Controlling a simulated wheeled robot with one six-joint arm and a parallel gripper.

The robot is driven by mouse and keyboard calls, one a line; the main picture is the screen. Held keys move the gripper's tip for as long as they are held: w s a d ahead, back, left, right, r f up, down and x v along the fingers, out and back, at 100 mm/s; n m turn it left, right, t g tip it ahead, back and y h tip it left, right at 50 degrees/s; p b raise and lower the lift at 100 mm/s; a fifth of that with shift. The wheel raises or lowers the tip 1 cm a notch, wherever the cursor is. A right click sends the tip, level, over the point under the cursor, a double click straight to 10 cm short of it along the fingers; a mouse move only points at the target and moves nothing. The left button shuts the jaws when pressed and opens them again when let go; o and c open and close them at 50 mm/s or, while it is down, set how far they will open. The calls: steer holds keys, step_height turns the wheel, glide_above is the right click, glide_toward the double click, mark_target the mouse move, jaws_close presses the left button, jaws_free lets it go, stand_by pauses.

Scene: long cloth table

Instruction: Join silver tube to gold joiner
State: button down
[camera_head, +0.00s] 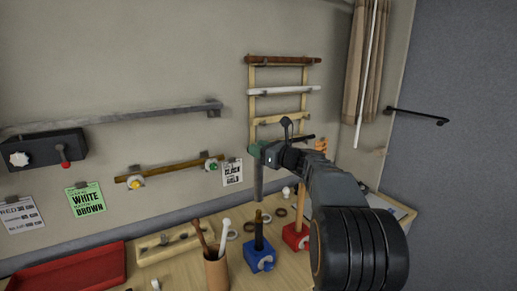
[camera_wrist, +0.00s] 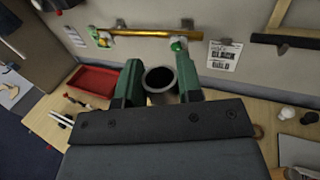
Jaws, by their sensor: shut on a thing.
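My gripper (camera_head: 262,151) has green fingers and is shut on an upright silver-grey tube (camera_head: 258,182). The tube hangs below the fingers over the table. In the wrist view the tube's open round end (camera_wrist: 160,70) shows between the green fingers of my gripper (camera_wrist: 160,84). Below the tube in the head view, a blue block (camera_head: 260,261) holds a dark upright post (camera_head: 258,232) with a brownish top. The tube's lower end appears just above that post, with a small gap. I cannot tell for sure which piece is the gold joiner.
A red block (camera_head: 294,238) with a tan rod stands right of the blue one. A brown cup (camera_head: 216,270) with sticks stands in front left. A red tray (camera_head: 75,270) lies at the left. A wall rack (camera_head: 282,91) holds bars behind my gripper. Loose rings lie on the table.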

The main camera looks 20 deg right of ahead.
steer(key=shift+f+b, duration=1.15)
steer(key=shift+f, duration=0.55)
steer(key=shift+f+b, duration=1.95)
steer(key=shift+f, duration=0.45)
steer(key=c, duration=0.7)
jaws_free()
steer(key=b+v, duration=0.2)
steer(key=v, duration=1.1)
steer(key=shift+s+d+b, duration=0.2)
steer(key=shift+s+b, duration=0.15)
steer(key=shift+r, duration=0.1)
